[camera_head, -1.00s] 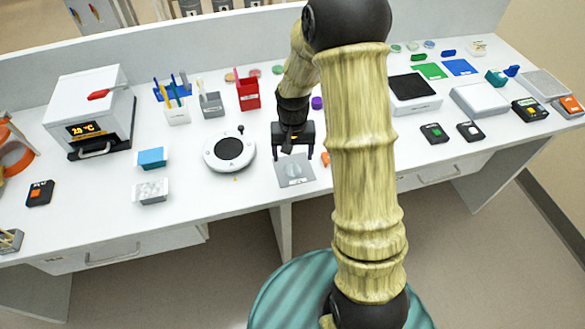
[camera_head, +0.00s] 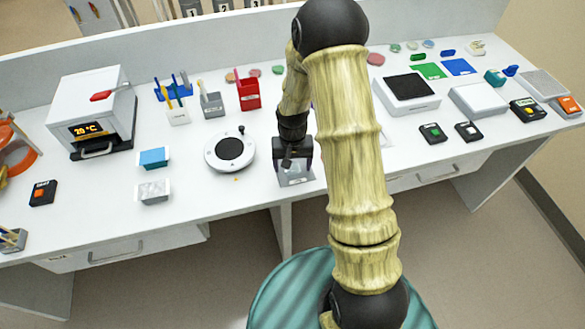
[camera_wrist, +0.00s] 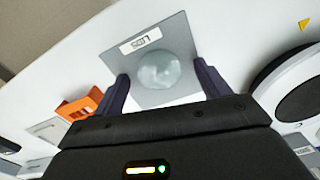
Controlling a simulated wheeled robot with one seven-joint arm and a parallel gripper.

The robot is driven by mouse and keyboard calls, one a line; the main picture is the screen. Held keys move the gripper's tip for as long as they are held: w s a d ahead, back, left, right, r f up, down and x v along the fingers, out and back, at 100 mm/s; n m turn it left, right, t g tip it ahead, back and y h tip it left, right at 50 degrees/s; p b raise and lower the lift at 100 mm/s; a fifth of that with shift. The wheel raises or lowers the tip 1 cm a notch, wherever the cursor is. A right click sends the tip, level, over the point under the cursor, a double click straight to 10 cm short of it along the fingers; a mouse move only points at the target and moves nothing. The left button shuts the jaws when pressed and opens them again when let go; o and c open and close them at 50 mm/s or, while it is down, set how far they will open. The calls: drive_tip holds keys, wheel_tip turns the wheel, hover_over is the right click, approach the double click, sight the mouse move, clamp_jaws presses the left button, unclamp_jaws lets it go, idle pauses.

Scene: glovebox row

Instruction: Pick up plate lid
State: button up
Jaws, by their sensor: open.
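The plate lid, a round pale translucent disc (camera_wrist: 166,72), lies on a grey square pad labelled LIDS (camera_wrist: 177,31) on the bench. My gripper (camera_wrist: 160,85) is open, its two dark fingers on either side of the lid in the wrist view, with nothing between them held. In the head view my gripper (camera_head: 296,165) is low over the grey pad (camera_head: 298,181) and hides most of the lid. I cannot tell the exact height of the fingertips above the pad.
A round white device with a black disc (camera_head: 230,150) stands just left of the pad; it also shows in the wrist view (camera_wrist: 298,92). An orange item (camera_wrist: 80,107) lies near the other finger. The bench's front edge is close to the pad.

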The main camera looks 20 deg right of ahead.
sight(293, 168)
drive_tip(key=c, duration=1)
drive_tip(key=shift+r, duration=0.1)
wheel_tip(293, 168, up, 10)
drive_tip(key=shift+f+b, duration=0.1)
drive_tip(key=shift+b, duration=0.65)
